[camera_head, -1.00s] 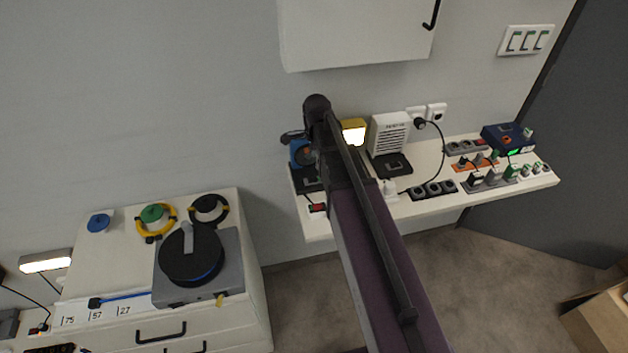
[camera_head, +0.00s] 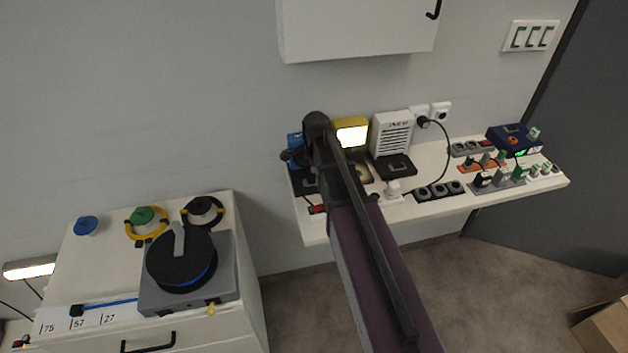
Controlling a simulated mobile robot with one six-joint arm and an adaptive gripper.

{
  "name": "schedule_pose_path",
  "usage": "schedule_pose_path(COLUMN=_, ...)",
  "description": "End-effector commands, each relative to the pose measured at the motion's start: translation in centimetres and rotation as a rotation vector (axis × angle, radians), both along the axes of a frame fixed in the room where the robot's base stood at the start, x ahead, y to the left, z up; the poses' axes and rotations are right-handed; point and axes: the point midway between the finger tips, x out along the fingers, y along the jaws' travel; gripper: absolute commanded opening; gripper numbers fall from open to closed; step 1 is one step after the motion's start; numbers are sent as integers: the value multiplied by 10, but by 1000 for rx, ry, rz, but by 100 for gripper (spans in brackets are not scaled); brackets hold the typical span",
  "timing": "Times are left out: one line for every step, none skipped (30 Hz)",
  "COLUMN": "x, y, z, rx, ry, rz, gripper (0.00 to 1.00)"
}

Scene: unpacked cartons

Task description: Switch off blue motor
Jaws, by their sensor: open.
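The blue motor (camera_head: 294,140) stands at the left end of the white wall shelf, and my arm hides much of it. A dark base (camera_head: 303,182) is in front of it. A small box with a red switch (camera_head: 317,209) lies near the shelf's front edge, with a dark cord running toward the motor; the switch position is too small to read. My arm reaches up from the bottom. Its dark end, with my gripper (camera_head: 291,156), is over the motor area and mostly hidden; the jaws are open and nothing shows in them. I cannot tell whether they touch the motor.
A lit yellow lamp (camera_head: 351,133), a white heater-like box (camera_head: 392,133), power strips (camera_head: 439,191) and a blue device (camera_head: 513,138) share the shelf (camera_head: 420,207). A white cabinet (camera_head: 355,28) hangs above. A drawer unit (camera_head: 100,262) with a black disc machine (camera_head: 182,262) stands left.

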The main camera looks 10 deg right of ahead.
Motion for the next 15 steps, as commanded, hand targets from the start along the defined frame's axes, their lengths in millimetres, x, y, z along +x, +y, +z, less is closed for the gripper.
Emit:
schedule_pose_path(x=0, y=0, z=-3, rx=0, ry=0, rz=0, gripper=66)
schedule_pose_path(x=0, y=0, z=-4, rx=0, ry=0, rz=0, gripper=66)
schedule_pose_path(x=0, y=0, z=-4, rx=0, ry=0, rz=0, gripper=66)
schedule_pose_path(x=0, y=0, z=-5, rx=0, ry=0, rz=0, gripper=66)
schedule_pose_path(x=0, y=0, z=-5, rx=0, ry=0, rz=0, gripper=66)
schedule_pose_path(x=0, y=0, z=-5, rx=0, ry=0, rz=0, gripper=66)
schedule_pose_path(x=0, y=0, z=-5, rx=0, ry=0, rz=1, gripper=66)
schedule_pose_path(x=0, y=0, z=-5, rx=0, ry=0, rz=1, gripper=66)
schedule_pose_path(x=0, y=0, z=-5, rx=0, ry=0, rz=1, gripper=66)
schedule_pose_path(x=0, y=0, z=-4, rx=0, ry=0, rz=1, gripper=66)
schedule_pose_path(x=0, y=0, z=-4, rx=0, ry=0, rz=1, gripper=66)
schedule_pose_path(x=0, y=1, z=-4, rx=0, ry=0, rz=1, gripper=66)
schedule_pose_path(x=0, y=1, z=-4, rx=0, ry=0, rz=1, gripper=66)
schedule_pose_path(x=0, y=1, z=-4, rx=0, ry=0, rz=1, gripper=66)
schedule_pose_path(x=0, y=1, z=-4, rx=0, ry=0, rz=1, gripper=57)
